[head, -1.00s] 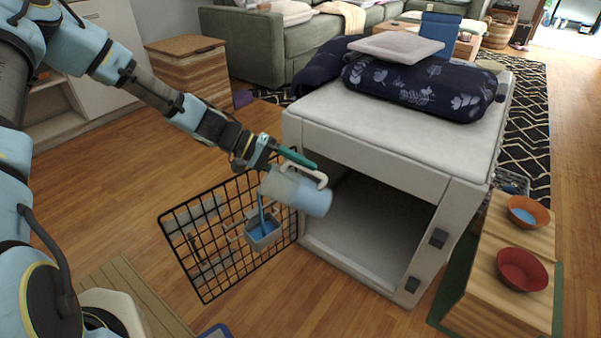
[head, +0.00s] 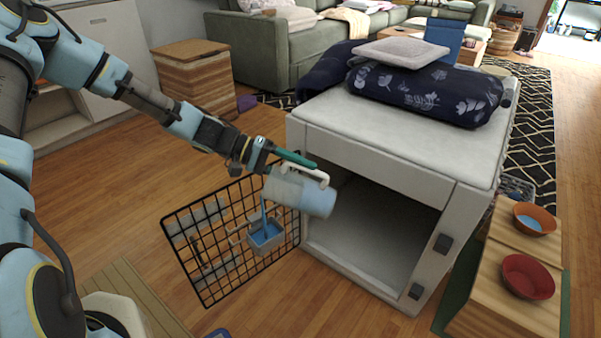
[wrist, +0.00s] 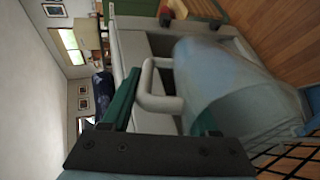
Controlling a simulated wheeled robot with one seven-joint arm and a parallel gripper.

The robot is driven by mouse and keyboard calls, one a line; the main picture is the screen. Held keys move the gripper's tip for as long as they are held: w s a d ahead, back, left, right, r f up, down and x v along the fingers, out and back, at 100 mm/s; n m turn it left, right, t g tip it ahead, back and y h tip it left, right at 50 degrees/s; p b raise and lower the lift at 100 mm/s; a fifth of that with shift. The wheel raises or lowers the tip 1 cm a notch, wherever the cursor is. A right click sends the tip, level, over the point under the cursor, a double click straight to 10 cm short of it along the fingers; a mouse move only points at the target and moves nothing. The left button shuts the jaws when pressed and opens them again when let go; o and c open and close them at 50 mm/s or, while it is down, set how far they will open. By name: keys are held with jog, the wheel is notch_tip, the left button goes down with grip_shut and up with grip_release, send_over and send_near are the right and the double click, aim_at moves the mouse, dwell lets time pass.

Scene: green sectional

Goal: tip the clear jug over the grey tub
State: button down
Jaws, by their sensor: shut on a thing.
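The clear jug (head: 301,194) is held tilted, nearly on its side, with its mouth toward the lower left. A stream of blue liquid (head: 264,214) runs from its mouth down into the grey tub (head: 267,238). The tub sits at the black wire grid, just below and left of the jug, with blue liquid inside. My gripper (head: 290,162) is shut on the jug's pale handle (head: 316,173). In the wrist view the handle (wrist: 148,92) is between the green fingers, and the jug (wrist: 225,90) fills the right side.
The black wire grid (head: 206,296) stands in front of a white open-fronted crate (head: 372,178), close to the jug. A wooden stand at the right holds a red bowl (head: 528,277) and an orange bowl (head: 546,219). Bare wooden floor lies to the left.

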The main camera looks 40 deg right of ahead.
jog(key=shift+w+a+r+g+h, duration=0.2)
jog(key=shift+r+g+h, duration=0.1)
jog(key=shift+r, duration=0.1)
dwell(0.3)
